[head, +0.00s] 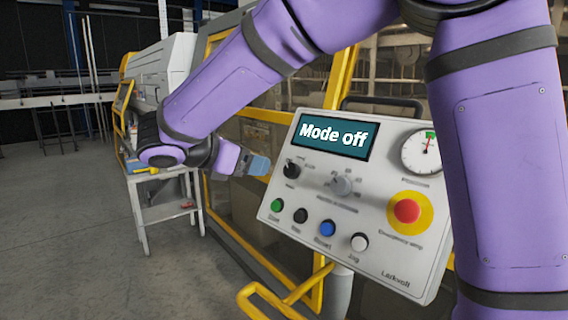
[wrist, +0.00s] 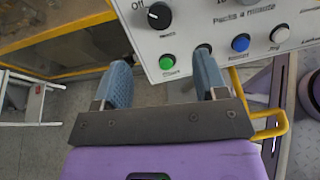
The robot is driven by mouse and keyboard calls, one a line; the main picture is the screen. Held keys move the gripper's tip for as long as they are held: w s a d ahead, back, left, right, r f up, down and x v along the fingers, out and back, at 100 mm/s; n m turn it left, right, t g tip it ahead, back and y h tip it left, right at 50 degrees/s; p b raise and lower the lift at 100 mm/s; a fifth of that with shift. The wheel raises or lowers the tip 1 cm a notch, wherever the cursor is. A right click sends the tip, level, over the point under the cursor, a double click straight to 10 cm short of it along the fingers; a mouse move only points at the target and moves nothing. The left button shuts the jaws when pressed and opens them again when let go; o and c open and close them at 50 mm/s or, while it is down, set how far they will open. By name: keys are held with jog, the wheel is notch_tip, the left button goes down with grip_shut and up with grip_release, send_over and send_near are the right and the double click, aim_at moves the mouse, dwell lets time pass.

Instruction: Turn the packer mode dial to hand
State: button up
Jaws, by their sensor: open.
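The control panel (head: 385,258) has a screen (head: 334,134) that reads "Mode off". The mode dial (head: 291,170) is a small black knob at the panel's left side, below the screen. In the wrist view the mode dial (wrist: 160,15) is at the top, with an "Off" label at its upper left; the other labels are cut off or too small to read. My gripper (head: 262,165) is just left of the dial in the head view. In the wrist view my gripper (wrist: 163,65) is open and empty, with its blue fingertips apart and below the dial. No contact with the dial shows.
A grey packs-a-minute knob (head: 342,185) is right of the dial. Green (head: 277,205), black, blue and white buttons line the lower edge. A red emergency stop (head: 407,211) and a gauge (head: 424,151) are at right. A yellow rail (head: 262,300) is below; a small table (head: 165,212) stands left.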

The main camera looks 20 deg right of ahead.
aim_at(289, 169)
jog(key=x, duration=1)
jog(key=shift+w+d, duration=0.15)
jog(key=shift+d, duration=0.2)
jog(key=c, duration=0.9)
